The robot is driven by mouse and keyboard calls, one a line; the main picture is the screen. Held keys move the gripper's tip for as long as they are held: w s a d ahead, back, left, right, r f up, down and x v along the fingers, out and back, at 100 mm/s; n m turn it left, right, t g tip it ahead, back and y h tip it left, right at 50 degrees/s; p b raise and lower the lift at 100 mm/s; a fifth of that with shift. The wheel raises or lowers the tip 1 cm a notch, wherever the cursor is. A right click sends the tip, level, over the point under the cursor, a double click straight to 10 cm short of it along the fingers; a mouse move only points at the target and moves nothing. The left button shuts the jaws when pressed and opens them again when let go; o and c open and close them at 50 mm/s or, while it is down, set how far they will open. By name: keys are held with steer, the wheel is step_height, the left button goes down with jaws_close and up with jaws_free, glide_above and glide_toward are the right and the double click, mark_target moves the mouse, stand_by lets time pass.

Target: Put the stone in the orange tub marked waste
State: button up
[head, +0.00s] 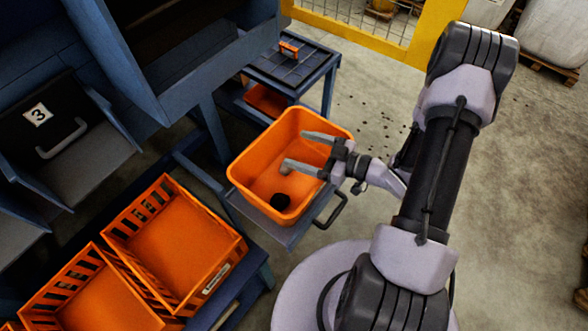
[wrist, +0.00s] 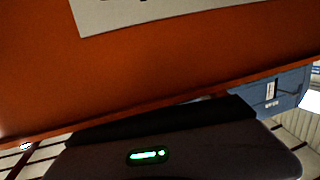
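The orange tub (head: 240,176) stands on a small blue stand in the middle of the head view. A dark, roundish lump (head: 280,201), which looks like the stone, lies on the tub's floor near its front corner. My gripper (head: 304,151) reaches over the tub from the right. Its two fingers are spread apart with nothing seen between them. The lump lies apart from the fingers. In the wrist view an orange wall (wrist: 180,75) fills most of the picture, with part of a white label (wrist: 150,12); its writing is cut off.
A blue machine with a chute marked 3 (head: 38,115) stands at the left. A dark-topped blue table (head: 290,68) is behind the tub. A yellow fence (head: 350,35) stands farther back.

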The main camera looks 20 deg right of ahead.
steer(key=p+v, duration=0.5)
steer(key=v, duration=1.2)
steer(key=shift+s+d, duration=0.2)
steer(key=shift+f, duration=0.1)
